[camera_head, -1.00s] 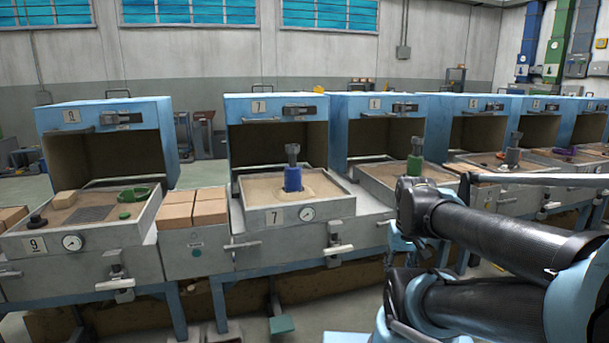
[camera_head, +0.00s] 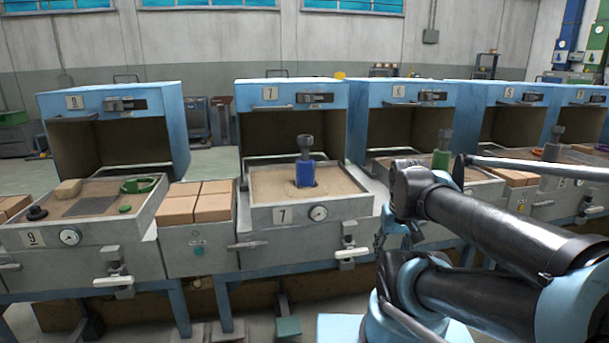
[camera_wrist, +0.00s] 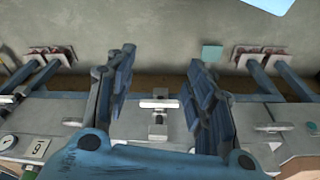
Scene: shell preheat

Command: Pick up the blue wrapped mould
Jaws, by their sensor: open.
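The blue wrapped mould (camera_head: 306,172) stands upright in the sand of the tray (camera_head: 325,211) numbered 7, with a grey metal neck and head above its blue body. It does not show in the wrist view. My gripper (camera_wrist: 158,88) is open and empty in the wrist view, its two dark-padded fingers apart, with floor and a station front with a white-handled latch (camera_wrist: 158,104) seen between and below them. In the head view my arm fills the lower right, and the gripper's fingers cannot be made out there.
An open blue hood (camera_head: 292,97) stands behind tray 7. Tan bricks (camera_head: 195,202) sit to its left, then tray 9 (camera_head: 110,225) with a green ring (camera_head: 138,185). A green mould (camera_head: 442,152) stands in the tray to the right, partly behind my arm.

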